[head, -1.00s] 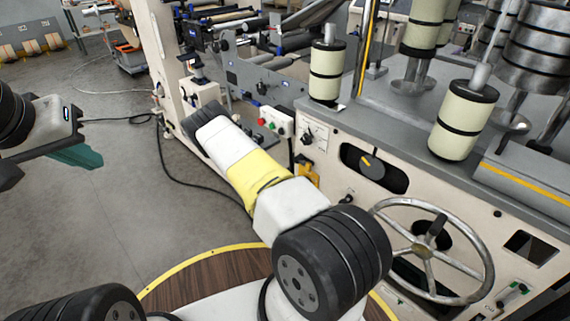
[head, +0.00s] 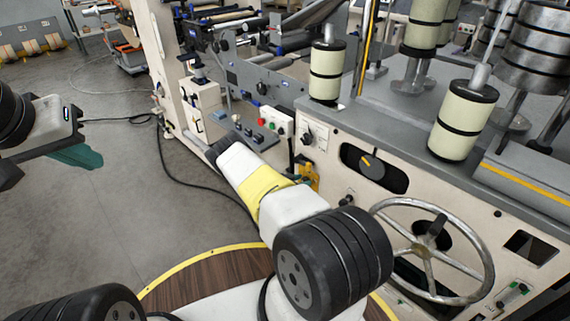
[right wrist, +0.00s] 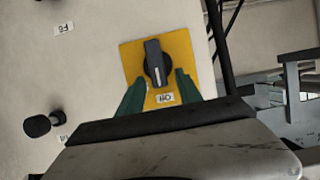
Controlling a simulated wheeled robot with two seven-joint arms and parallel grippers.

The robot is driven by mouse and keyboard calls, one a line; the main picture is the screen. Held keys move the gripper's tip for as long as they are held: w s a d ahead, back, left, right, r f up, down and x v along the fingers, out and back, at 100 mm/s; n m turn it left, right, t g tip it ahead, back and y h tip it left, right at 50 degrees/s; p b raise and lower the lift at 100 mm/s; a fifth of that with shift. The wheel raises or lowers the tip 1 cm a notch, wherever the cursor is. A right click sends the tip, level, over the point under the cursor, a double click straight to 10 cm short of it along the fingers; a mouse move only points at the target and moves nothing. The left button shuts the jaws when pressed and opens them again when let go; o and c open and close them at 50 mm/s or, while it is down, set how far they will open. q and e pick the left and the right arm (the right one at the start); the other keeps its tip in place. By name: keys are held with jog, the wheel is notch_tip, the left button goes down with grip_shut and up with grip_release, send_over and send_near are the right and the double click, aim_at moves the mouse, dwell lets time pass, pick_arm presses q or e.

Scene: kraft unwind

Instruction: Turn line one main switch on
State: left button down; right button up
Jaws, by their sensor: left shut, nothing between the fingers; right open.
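The main switch (right wrist: 154,64) is a dark rotary knob on a yellow plate (right wrist: 180,48) in the right wrist view. My left gripper (head: 78,156) is shut and empty over the floor at far left.
A black knob (right wrist: 38,126) sticks out beside the plate in the right wrist view. In the head view, a handwheel (head: 424,252) and a yellow-pointer dial (head: 372,165) are to the right. A button box (head: 275,122) stands behind. Open floor is at left.

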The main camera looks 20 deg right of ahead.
grip_shut()
jog(key=shift+t, duration=0.3)
jog(key=shift+s+d+f+m+t, duration=0.2)
jog(key=shift+s+f+m+t, duration=0.35)
jog(key=shift+m+t, duration=1.15)
jog(key=shift+s+d+f+m+t, duration=0.2)
jog(key=shift+s+f+m+t, duration=0.4)
jog(key=shift+m, duration=2.1)
jog(key=shift+s+d+f+m+t, duration=0.2)
jog(key=shift+s+f+m+t, duration=0.2)
jog(key=shift+m+t, duration=1.35)
jog(key=shift+f+m+g, duration=0.1)
jog(key=shift+m+g, duration=0.35)
jog(key=shift+m, duration=0.2)
